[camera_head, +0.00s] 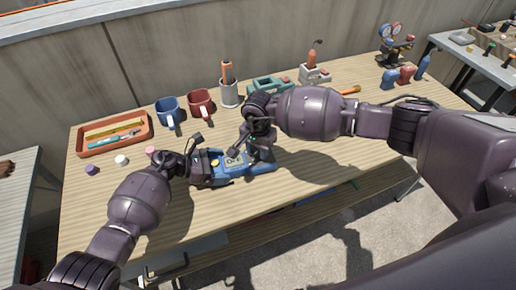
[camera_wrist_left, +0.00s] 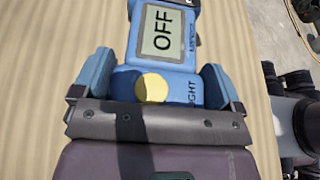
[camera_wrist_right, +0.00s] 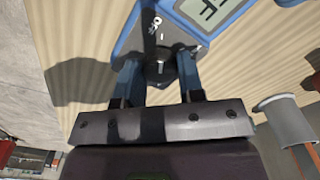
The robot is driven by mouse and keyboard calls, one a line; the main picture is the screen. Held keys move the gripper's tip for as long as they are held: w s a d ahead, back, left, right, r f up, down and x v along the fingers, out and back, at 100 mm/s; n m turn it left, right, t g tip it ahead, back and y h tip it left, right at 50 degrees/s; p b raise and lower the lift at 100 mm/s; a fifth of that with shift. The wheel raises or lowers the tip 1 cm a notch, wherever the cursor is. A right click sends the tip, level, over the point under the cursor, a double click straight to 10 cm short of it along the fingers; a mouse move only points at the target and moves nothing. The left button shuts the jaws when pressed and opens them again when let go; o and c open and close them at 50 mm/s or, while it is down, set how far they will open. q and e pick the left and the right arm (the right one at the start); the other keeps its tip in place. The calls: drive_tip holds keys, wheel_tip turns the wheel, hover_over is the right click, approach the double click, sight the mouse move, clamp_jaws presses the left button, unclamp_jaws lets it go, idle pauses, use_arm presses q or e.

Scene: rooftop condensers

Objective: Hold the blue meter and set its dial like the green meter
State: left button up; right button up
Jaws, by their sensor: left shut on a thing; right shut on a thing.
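The blue meter (camera_head: 256,169) lies on the wooden table near its front edge. My left gripper (camera_head: 208,164) is shut on its body from the left; in the left wrist view the blue fingers (camera_wrist_left: 166,85) press both sides, by a yellow button (camera_wrist_left: 152,88). The meter's screen (camera_wrist_left: 162,32) reads OFF. My right gripper (camera_head: 258,157) is shut on the meter's black dial (camera_wrist_right: 160,68), with a finger on each side of it. The green meter (camera_head: 264,84) stands at the back of the table, partly hidden by my right arm; its dial setting is too small to read.
An orange tray (camera_head: 112,148), a blue mug (camera_head: 168,107), a red mug (camera_head: 200,102) and a grey cup (camera_head: 229,96) with an orange-handled tool stand at the back left. A gauge set (camera_head: 393,42) and several bottles stand at the right.

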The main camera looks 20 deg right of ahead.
drive_tip(key=shift+m, duration=0.3)
drive_tip(key=m, duration=1.8)
drive_tip(key=shift+m, duration=0.4)
drive_tip(key=m, duration=0.4)
drive_tip(key=shift+m, duration=0.3)
drive_tip(key=o, duration=0.9)
